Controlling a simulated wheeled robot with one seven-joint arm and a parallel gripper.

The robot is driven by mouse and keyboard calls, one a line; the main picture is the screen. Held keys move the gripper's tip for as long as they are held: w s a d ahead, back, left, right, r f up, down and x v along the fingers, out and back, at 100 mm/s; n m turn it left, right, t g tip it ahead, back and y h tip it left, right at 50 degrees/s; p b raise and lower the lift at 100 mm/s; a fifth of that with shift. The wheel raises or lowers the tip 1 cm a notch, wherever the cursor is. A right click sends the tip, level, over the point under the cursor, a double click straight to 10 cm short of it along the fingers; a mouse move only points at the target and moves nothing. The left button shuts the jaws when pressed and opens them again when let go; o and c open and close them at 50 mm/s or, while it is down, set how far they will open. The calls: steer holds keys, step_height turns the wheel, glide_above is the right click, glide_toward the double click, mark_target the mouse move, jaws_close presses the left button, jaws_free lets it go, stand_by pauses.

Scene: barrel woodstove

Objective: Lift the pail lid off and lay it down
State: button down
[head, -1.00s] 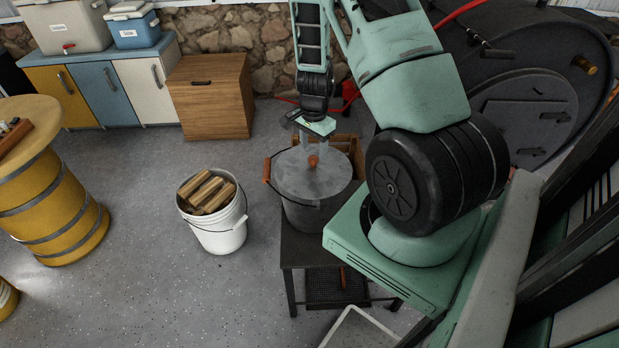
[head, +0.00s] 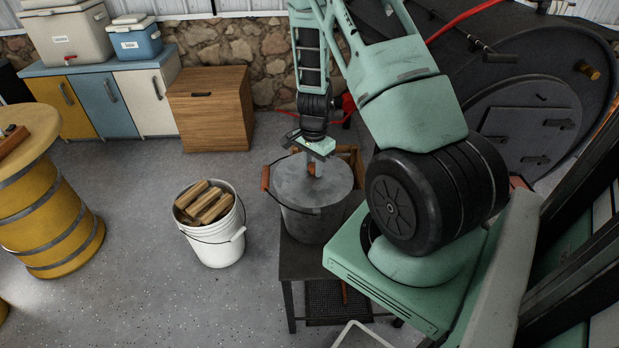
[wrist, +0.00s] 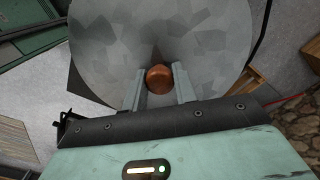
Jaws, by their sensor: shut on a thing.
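The grey metal pail (head: 310,224) stands upright on a small dark table (head: 302,266). Its round grey lid (head: 290,182) lies level over the pail's mouth; I cannot make out a gap between them. My gripper (head: 316,168) points down at the lid's middle. In the wrist view, my gripper (wrist: 160,80) has its two fingers shut on either side of the lid's round copper-brown knob (wrist: 157,79). The lid (wrist: 215,40) fills the upper middle there. The pail's handle grip (head: 265,177) shows at the left rim.
A white bucket of split wood (head: 219,248) stands on the floor left of the table. A wooden crate (head: 351,158) is behind the pail. The black barrel stove (head: 530,120) is at right. Open floor lies around the bucket.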

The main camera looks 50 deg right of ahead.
steer(key=shift+r, duration=0.15)
steer(key=shift+r+p, duration=0.75)
steer(key=shift+r, duration=0.2)
steer(key=shift+r+p, duration=2.3)
steer(key=shift+r, duration=0.15)
steer(key=shift+a, duration=0.1)
